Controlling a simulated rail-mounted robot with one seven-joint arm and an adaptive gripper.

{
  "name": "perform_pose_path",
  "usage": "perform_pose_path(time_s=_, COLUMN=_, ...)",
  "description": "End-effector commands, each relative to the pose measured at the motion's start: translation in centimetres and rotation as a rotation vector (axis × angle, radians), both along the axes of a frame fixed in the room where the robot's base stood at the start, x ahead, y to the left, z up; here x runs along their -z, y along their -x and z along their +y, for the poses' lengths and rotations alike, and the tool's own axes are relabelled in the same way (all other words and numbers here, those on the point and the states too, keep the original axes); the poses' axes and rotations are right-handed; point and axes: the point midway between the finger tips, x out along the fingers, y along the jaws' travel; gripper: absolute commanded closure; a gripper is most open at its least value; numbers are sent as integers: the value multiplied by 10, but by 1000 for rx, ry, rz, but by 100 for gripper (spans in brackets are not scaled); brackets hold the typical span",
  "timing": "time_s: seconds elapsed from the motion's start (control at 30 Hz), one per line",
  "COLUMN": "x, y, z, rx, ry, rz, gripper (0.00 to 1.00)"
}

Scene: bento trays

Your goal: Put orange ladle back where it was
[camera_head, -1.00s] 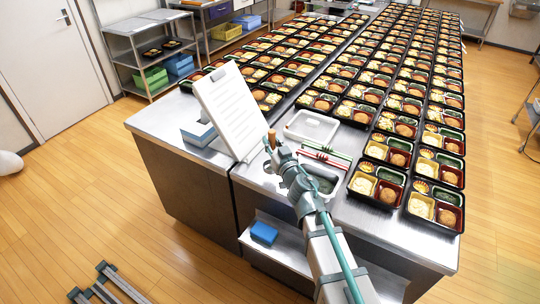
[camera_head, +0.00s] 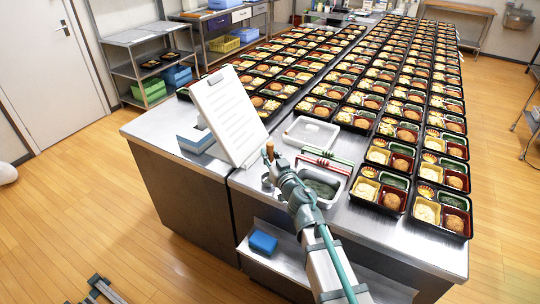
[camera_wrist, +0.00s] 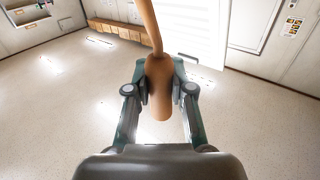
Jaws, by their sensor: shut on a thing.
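The orange ladle shows as a thick orange-brown handle (camera_wrist: 160,88) with a thinner stem running up out of the wrist view. My gripper (camera_wrist: 160,84) is shut on this handle, with a finger on each side. The ladle's bowl is not seen in either view.
A white tub of green food (camera_head: 322,186) stands right beside my arm, with red and green tongs (camera_head: 325,160) behind it. Rows of bento trays (camera_head: 383,190) fill the right side.

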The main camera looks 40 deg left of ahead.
Motion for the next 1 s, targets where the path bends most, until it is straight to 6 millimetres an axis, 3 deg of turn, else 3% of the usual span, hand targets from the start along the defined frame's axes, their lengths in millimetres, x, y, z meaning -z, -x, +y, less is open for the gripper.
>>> perform_pose_path(time_s=0.03, x=2, y=0, z=0, rx=0, ry=-1, rz=1, gripper=100)
perform_pose_path(time_s=0.07, x=1, y=0, z=0, rx=0, ry=-1, rz=1, gripper=73)
perform_pose_path(time_s=0.2, x=1, y=0, z=0, rx=0, ry=0, rz=0, gripper=53)
perform_pose_path(time_s=0.6, x=-3, y=0, z=0, rx=0, ry=1, rz=-2, gripper=53)
perform_pose_path(time_s=0.77, x=-2, y=9, z=-14, rx=0, ry=1, rz=-1, gripper=53)
perform_pose_path(time_s=1.0, x=-2, y=30, z=-51, rx=1, ry=1, rz=1, gripper=53)
